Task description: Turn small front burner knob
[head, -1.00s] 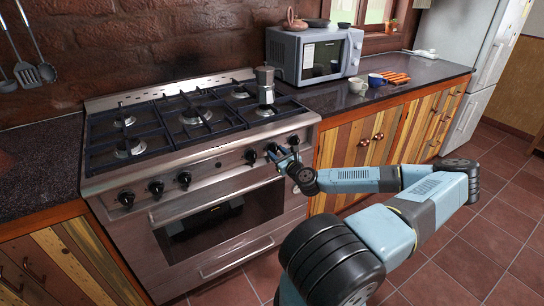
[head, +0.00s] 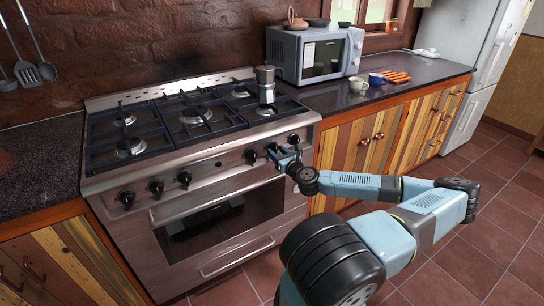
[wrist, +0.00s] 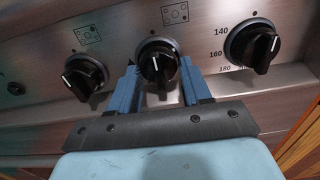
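The stove (head: 195,160) has a row of black knobs along its front panel. In the wrist view, the middle black knob (wrist: 158,62) is between the two blue fingers of my gripper (wrist: 157,76), its grip bar near upright with a white mark. A burner diagram is printed above it. The fingers stand apart on either side of the knob, with gaps visible, so I see no clear grip. In the head view, my gripper (head: 281,154) is at this knob, partly hiding it. A second knob (wrist: 85,77) is to the left, tilted.
The temperature knob (wrist: 252,45), beside printed numbers, is close on the right. A moka pot (head: 265,86) stands at the stove's right rear. The oven handle (head: 215,203) runs below the knobs. Open tiled floor (head: 490,235) lies to the right.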

